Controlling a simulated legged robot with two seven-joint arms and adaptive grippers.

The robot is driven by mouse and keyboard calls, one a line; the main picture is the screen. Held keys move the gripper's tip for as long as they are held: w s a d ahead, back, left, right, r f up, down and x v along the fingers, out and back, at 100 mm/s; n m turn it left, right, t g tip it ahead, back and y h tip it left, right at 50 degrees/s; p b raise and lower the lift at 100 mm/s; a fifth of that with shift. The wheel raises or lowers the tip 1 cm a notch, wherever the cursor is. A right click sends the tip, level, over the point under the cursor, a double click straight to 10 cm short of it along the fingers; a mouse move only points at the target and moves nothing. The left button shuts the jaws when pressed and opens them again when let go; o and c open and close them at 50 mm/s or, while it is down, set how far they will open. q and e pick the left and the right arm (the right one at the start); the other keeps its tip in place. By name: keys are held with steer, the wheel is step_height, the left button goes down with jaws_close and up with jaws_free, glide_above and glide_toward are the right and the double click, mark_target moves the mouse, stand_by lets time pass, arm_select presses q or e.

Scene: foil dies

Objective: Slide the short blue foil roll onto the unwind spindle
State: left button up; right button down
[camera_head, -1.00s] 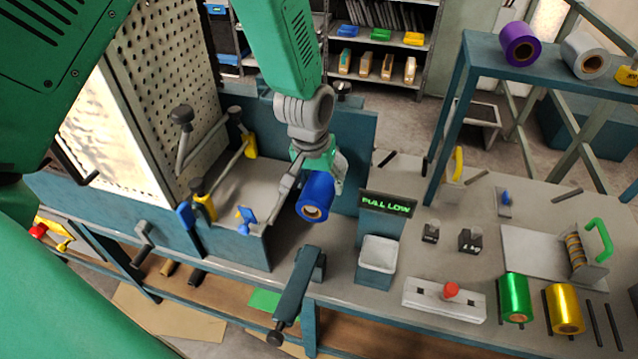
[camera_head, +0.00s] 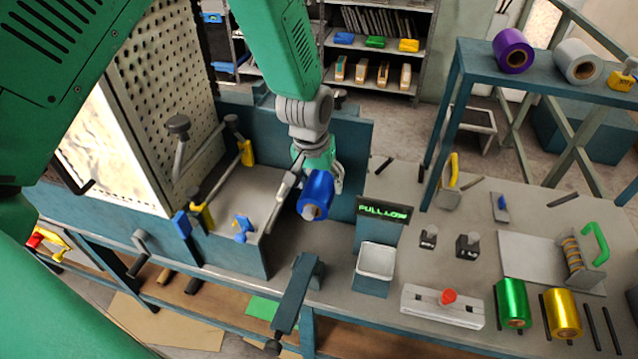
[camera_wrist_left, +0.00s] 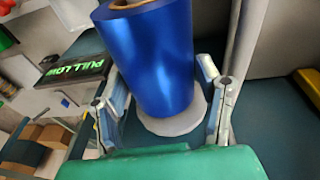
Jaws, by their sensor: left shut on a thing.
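The short blue foil roll (camera_head: 317,190) is held in my left gripper (camera_head: 315,174), in front of the blue machine panel. A grey rounded tip (camera_head: 311,212), apparently the unwind spindle's end, shows at the roll's near core opening. In the left wrist view the blue roll (camera_wrist_left: 152,62) stands between the two fingers of the left gripper (camera_wrist_left: 163,105). A pale grey disc (camera_wrist_left: 172,120) is at the roll's lower end and looks close against it. The rest of the spindle is hidden by the roll. My right gripper is not in view.
A PULL LOW sign (camera_head: 384,210) and a white tray (camera_head: 376,261) stand just right of the roll. Green (camera_head: 513,303) and gold (camera_head: 562,313) rolls are at the bench's right. Purple (camera_head: 513,51) and silver (camera_head: 577,61) rolls lie on the raised shelf.

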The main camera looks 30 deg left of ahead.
mark_target(315, 181)
arm_select(q)
steer(key=shift+w+a, duration=0.1)
steer(key=shift+w, duration=0.3)
steer(key=o, duration=1.6)
steer(key=shift+o, duration=0.2)
steer(key=shift+r, duration=0.1)
step_height(315, 181, up, 12)
steer(key=s, duration=0.2)
steer(key=shift+f, duration=0.2)
steer(key=shift+a, duration=0.1)
